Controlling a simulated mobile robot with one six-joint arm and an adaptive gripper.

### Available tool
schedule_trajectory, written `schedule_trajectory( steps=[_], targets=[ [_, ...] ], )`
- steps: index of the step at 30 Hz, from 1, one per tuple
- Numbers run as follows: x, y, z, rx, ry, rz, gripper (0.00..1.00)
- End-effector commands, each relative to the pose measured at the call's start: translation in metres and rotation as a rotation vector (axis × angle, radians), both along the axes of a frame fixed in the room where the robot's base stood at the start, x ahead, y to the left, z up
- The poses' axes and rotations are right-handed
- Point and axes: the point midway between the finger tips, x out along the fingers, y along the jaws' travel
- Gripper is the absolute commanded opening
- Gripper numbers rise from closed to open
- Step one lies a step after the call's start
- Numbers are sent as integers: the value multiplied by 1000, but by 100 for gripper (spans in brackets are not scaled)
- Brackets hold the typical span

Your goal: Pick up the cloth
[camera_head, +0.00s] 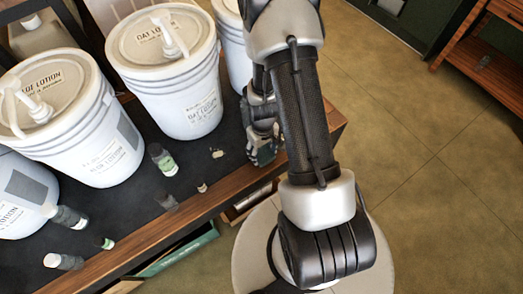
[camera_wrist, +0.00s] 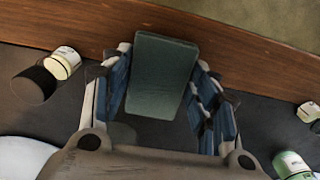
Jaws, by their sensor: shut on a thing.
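The cloth (camera_wrist: 160,75) shows in the wrist view as a dark green, flat rectangular piece, like a folded pad. It lies between the two blue-padded fingers of my gripper (camera_wrist: 162,88), which is shut on it. Its far end reaches over the wooden edge strip of the table in that view. In the head view my gripper (camera_head: 263,150) is low over the black tabletop near the wooden front edge, right of the white buckets. The cloth is mostly hidden there by my gripper and arm. I cannot tell whether it touches the table.
White pump buckets (camera_head: 185,95) and (camera_head: 95,140) stand on the dark table (camera_head: 140,205). In the wrist view, bottles (camera_wrist: 65,62) and (camera_wrist: 290,163) flank my gripper. Open floor (camera_head: 440,210) lies right.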

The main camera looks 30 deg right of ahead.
Motion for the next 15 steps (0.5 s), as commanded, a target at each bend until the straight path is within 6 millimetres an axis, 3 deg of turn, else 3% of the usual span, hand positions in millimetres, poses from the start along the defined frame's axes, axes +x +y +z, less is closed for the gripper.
schedule_trajectory(
  steps=[8, 15],
  targets=[
    [1, 0, 25, -1, -3, 0, 31],
    [2, -1, 87, -2, -7, 0, 31]
  ],
)
